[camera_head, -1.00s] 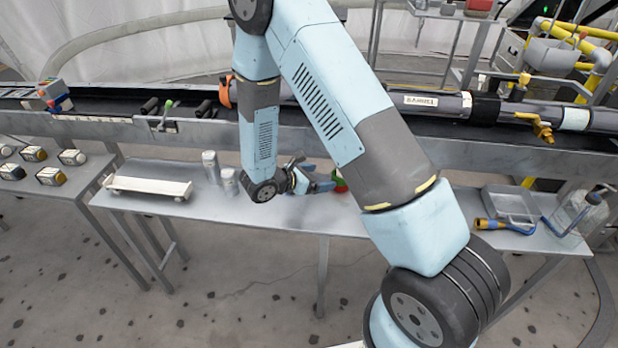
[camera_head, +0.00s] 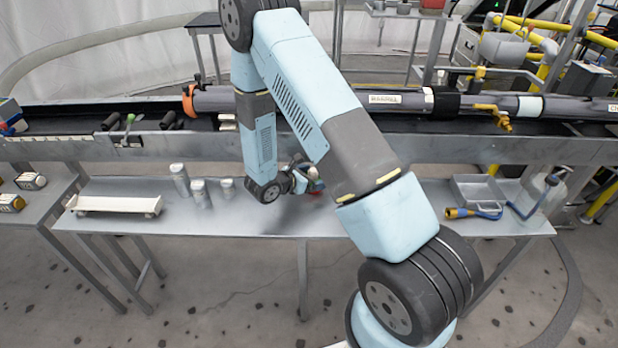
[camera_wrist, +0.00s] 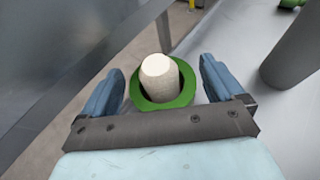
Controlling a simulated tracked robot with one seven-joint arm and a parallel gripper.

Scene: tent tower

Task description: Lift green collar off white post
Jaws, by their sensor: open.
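In the wrist view a green collar (camera_wrist: 182,97) sits around a white post (camera_wrist: 160,72), whose top sticks up through the ring. My gripper (camera_wrist: 160,80) is open, with one blue finger on each side of the collar and a gap to it on both sides. In the head view my gripper (camera_head: 308,182) is low over the metal table, partly hidden by my arm. The collar and post are hard to make out there; only small red and white bits show by the fingers.
A metal table (camera_head: 240,222) holds several grey cylinders (camera_head: 200,190) left of my gripper and a white tray (camera_head: 115,205) farther left. At right are a metal tray (camera_head: 478,190), a blue-and-yellow tool (camera_head: 470,212) and a clear jug (camera_head: 540,195). A conveyor (camera_head: 350,145) runs behind.

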